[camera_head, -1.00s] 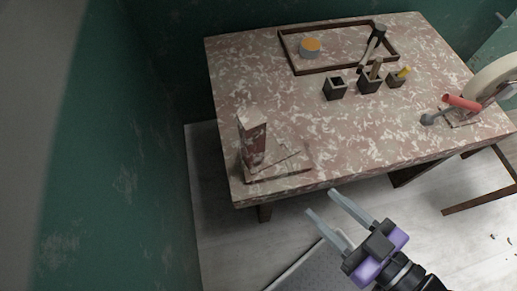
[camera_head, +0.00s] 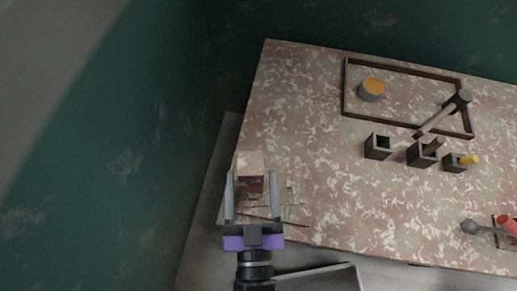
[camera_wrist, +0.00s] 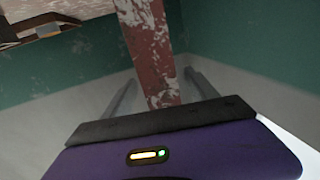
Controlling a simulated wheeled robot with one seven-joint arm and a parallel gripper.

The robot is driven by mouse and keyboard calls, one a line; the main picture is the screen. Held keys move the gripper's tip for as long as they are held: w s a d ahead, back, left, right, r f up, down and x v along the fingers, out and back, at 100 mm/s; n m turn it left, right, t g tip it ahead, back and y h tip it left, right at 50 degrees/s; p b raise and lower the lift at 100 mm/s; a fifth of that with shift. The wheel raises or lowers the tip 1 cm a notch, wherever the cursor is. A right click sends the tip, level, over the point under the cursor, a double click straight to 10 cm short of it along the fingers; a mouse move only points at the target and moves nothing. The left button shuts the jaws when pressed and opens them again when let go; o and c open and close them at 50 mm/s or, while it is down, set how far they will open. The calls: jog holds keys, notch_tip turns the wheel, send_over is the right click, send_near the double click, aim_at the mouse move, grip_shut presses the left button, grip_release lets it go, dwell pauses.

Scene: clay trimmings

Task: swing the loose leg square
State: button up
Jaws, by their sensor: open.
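The loose leg (camera_head: 249,164) is an upright block, pale on top with a reddish-brown side, at the left front of the mottled table. It stands on or beside a thin flat piece (camera_head: 285,212) near the table's front left corner. In the wrist view the leg (camera_wrist: 150,50) rises between the two fingers, with pale patches on reddish brown. My gripper (camera_head: 251,178) is open, one finger on each side of the leg. I cannot tell whether either finger touches it. The leg's lower end is hidden by my gripper.
On the table (camera_head: 330,200), a framed tray (camera_head: 405,67) holds an orange-topped tin (camera_head: 372,89) and a mallet (camera_head: 444,112). Small dark holders (camera_head: 378,146) stand in front of it. A red-handled tool (camera_head: 508,225) lies at the right. A green wall (camera_head: 110,150) is close on the left.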

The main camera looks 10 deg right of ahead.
aim_at(251, 159)
jog(key=w, duration=0.6)
jog(key=shift+d+p, duration=0.35)
grip_shut()
